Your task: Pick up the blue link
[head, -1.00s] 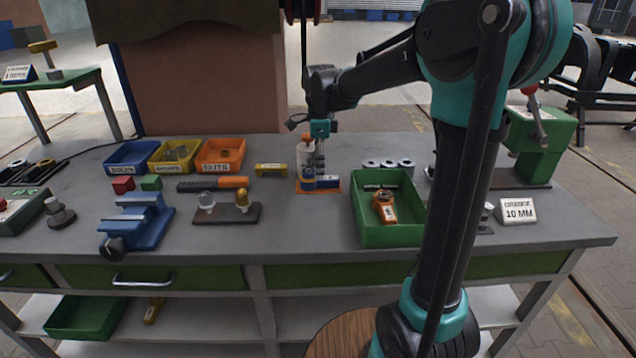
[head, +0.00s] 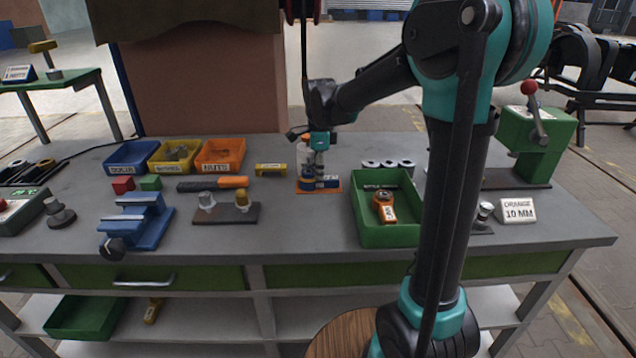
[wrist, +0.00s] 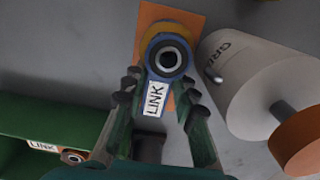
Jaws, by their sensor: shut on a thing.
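The blue link (wrist: 165,70) lies over a small orange mat (wrist: 178,25), with its round eye and white LINK label showing in the wrist view. It also shows small in the head view (head: 327,183) on the bench, right on the mat (head: 305,190). My gripper (wrist: 160,100) is shut on the link, with dark fingers on both sides of its labelled part. In the head view my gripper (head: 318,168) is down at the link. A yellow ring shows around the far side of the eye. Whether the link touches the mat is hard to tell.
A white cylinder (wrist: 255,85) with an orange end is close right in the wrist view. A green tray (head: 365,235) holding an orange link (head: 384,207) stands right of the mat. Coloured bins (head: 219,157), a blue vise (head: 145,222) and a yellow block (head: 271,169) are left.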

